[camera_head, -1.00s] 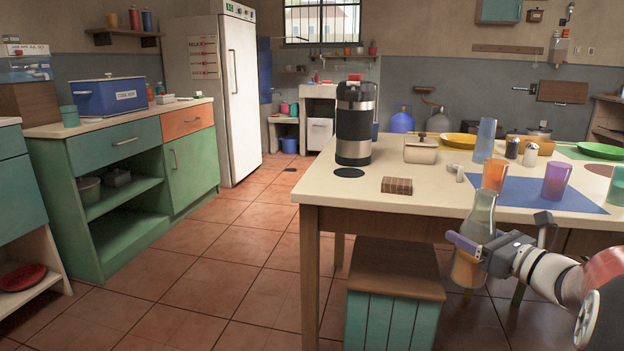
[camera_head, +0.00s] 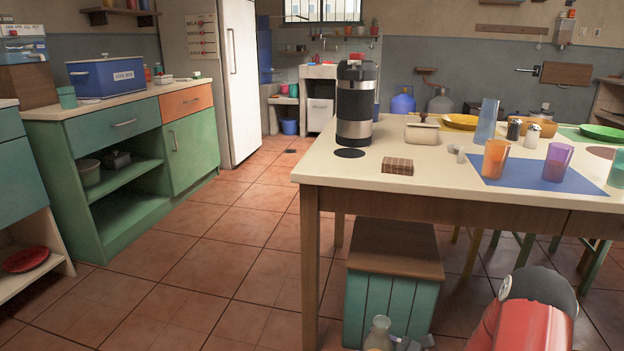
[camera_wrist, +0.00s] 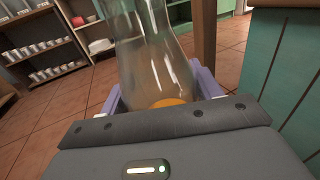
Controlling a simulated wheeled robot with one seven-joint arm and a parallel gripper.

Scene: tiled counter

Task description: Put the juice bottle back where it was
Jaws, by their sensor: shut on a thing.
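The juice bottle is clear glass with an orange bottom layer. In the wrist view the bottle (camera_wrist: 150,55) stands between the purple fingers of my gripper (camera_wrist: 158,90), which is shut on it. In the head view the neck of the bottle (camera_head: 379,334) shows at the bottom edge, in front of the teal wooden box, and its lower part is cut off. My gripper (camera_head: 410,343) is only partly in that view, low and below the table top. The bottle looks roughly upright. What lies under it is hidden.
The table (camera_head: 450,178) carries a black and steel dispenser (camera_head: 356,105), a coaster, cups and a blue mat (camera_head: 515,187). The teal box (camera_head: 395,285) with a wooden top stands under its front. Tiled floor (camera_head: 200,285) is free to the left, before the green cabinet (camera_head: 190,150).

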